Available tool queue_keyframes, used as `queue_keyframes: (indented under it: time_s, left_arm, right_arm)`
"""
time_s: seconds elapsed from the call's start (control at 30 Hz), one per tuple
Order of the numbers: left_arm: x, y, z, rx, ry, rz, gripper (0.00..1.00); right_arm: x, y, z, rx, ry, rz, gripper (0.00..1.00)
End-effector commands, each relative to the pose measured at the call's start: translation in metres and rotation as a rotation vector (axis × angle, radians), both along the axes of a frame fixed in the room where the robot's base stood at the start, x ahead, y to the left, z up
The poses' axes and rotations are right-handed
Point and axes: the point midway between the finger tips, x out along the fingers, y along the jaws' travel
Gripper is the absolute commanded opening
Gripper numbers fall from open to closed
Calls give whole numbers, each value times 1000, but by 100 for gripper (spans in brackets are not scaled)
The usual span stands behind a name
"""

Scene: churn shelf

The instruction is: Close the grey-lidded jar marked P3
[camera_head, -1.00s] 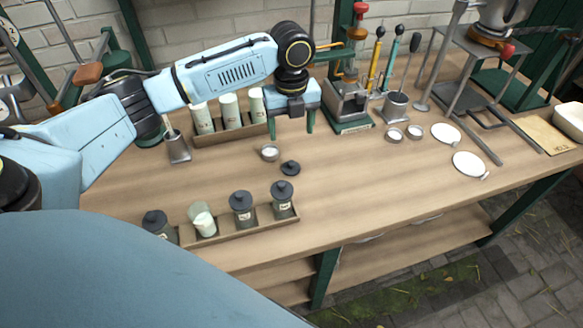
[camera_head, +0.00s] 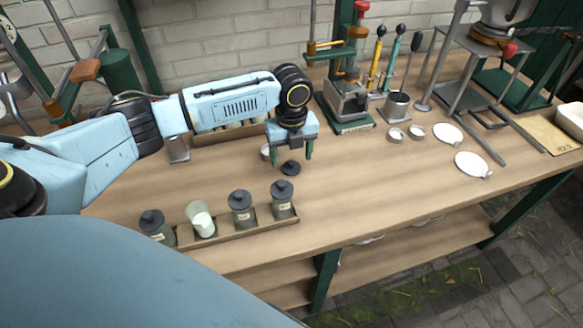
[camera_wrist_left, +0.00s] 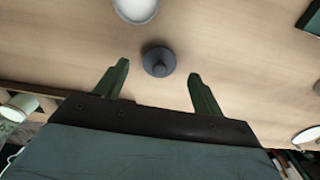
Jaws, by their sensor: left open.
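A dark grey knobbed lid (camera_head: 290,168) lies loose on the table behind the jar rack; it also shows in the left wrist view (camera_wrist_left: 158,61). My left gripper (camera_head: 292,156) is open and empty, low over the lid. In the left wrist view the lid appears between and slightly beyond the fingertips (camera_wrist_left: 158,70); I cannot tell whether they touch it. An open glass jar (camera_head: 201,220) with white contents stands in the wooden rack (camera_head: 221,235). My right gripper is out of view.
A small round dish (camera_head: 266,152) is partly hidden beside my left gripper. A metal cup (camera_head: 178,149) stands behind the rack. The front middle of the table is clear.

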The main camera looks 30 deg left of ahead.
Motion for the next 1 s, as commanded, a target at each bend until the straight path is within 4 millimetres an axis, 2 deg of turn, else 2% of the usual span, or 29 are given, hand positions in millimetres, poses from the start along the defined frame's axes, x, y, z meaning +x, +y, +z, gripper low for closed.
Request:
queue_keyframes:
  time_s: [0.03,0.17,0.5,0.87,1.0]
  left_arm:
    - [-2,-1,-11,0,5,0,69]
    - [-1,-1,-25,0,1,0,69]
    - [-1,0,-25,1,-1,-1,69]
    - [-1,0,-25,0,0,-1,22]
    - [-1,0,-25,0,0,-1,17]
  right_arm:
    - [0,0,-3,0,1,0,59]
    - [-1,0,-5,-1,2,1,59]
    - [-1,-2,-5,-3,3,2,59]
    - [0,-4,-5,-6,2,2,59]
    - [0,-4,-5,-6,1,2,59]
